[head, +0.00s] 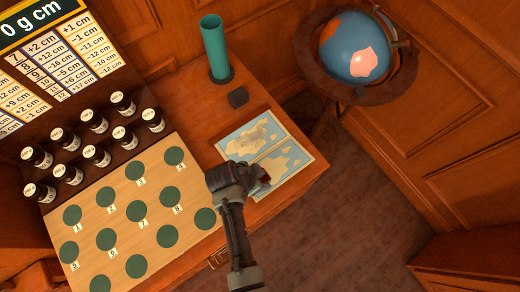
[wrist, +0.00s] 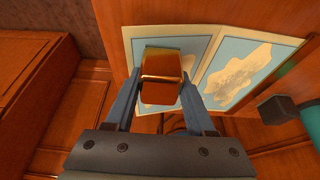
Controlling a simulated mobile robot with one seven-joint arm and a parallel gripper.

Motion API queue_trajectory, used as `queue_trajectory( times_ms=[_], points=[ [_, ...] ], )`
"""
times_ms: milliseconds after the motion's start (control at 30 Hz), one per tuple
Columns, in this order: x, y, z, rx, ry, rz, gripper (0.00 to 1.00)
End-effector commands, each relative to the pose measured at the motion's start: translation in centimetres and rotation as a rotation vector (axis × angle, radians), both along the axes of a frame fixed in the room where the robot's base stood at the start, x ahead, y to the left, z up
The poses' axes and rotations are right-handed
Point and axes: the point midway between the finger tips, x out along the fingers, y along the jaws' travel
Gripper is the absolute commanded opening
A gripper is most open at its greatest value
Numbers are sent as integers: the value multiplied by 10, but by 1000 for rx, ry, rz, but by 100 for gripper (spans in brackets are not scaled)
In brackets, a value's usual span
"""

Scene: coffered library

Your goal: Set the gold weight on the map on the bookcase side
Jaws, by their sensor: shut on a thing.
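The gold weight (wrist: 161,68) is a shiny gold block between the two blue fingers of my gripper (wrist: 160,92) in the wrist view. My gripper is shut on it, over one panel of the map. In the head view, my gripper (head: 262,177) is over the near part of the map (head: 290,150) and mostly hides the weight. The map has two pale blue panels with tan land shapes and lies at the right end of the desk. It also shows in the wrist view (wrist: 212,80). I cannot tell whether the weight touches the map.
A dark block (head: 238,97) and a teal cylinder (head: 215,50) stand behind the map on the desk (head: 185,120). Several dark bottles (head: 95,120) and a board with green discs (head: 125,225) are at left. A globe (head: 357,47) stands beyond the desk's right edge.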

Motion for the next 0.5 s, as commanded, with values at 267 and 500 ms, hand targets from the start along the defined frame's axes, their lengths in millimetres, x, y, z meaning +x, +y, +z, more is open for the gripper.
queue_trajectory(
  times_ms=[267, 500],
  points=[
    [1, 0, -12, 0, -4, 0, 0],
    [1, 0, -18, 0, -4, 0, 0]
  ],
)
